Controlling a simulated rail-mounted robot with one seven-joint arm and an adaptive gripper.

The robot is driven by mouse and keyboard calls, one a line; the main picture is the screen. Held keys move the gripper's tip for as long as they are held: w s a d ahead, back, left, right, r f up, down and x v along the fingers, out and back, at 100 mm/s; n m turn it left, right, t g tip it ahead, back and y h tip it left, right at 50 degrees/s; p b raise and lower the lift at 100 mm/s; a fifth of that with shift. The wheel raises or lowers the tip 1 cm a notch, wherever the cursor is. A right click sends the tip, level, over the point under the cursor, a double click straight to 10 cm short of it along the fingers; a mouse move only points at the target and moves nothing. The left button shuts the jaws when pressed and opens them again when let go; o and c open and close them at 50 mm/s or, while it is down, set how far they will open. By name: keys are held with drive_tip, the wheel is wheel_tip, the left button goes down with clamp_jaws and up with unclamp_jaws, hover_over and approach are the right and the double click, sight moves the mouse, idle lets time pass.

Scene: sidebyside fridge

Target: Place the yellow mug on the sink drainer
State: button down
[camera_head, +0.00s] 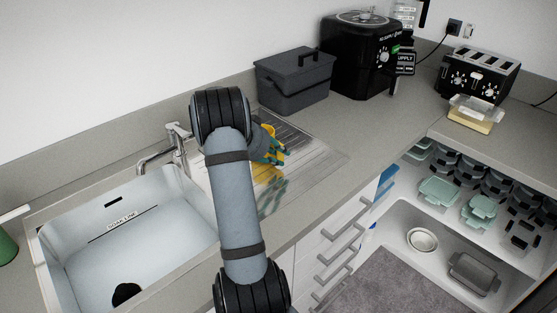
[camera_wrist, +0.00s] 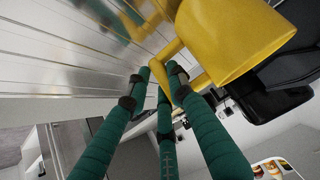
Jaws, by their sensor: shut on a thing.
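The yellow mug (camera_wrist: 225,35) fills the upper right of the wrist view, with its handle (camera_wrist: 170,50) between the green fingers. My gripper (camera_wrist: 165,85) is shut on the handle. In the head view the mug (camera_head: 267,129) is mostly hidden behind my arm, and my gripper (camera_head: 275,155) shows just right of the arm, over the drainer. The sink drainer (camera_head: 315,153) is a ribbed metal surface right of the sink, with reflections of the mug and fingers in it. I cannot tell whether the mug touches the drainer.
The white sink basin (camera_head: 130,245) and its tap (camera_head: 178,145) are left of my arm. A dark grey lidded box (camera_head: 295,82) and a black appliance (camera_head: 360,55) stand behind the drainer. A toaster (camera_head: 480,75) is far right. The drainer's right part is clear.

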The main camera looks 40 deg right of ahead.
drive_tip(key=shift+f, duration=0.4)
drive_tip(key=shift+f, duration=0.1)
drive_tip(key=c, duration=1.5)
unclamp_jaws()
drive_tip(key=shift+f, duration=0.1)
drive_tip(key=shift+c, duration=0.2)
drive_tip(key=shift+a+r, duration=0.15)
drive_tip(key=shift+r, duration=0.3)
drive_tip(key=p+v, duration=0.2)
drive_tip(key=v, duration=0.9)
drive_tip(key=shift+a, duration=0.2)
drive_tip(key=shift+r, duration=0.1)
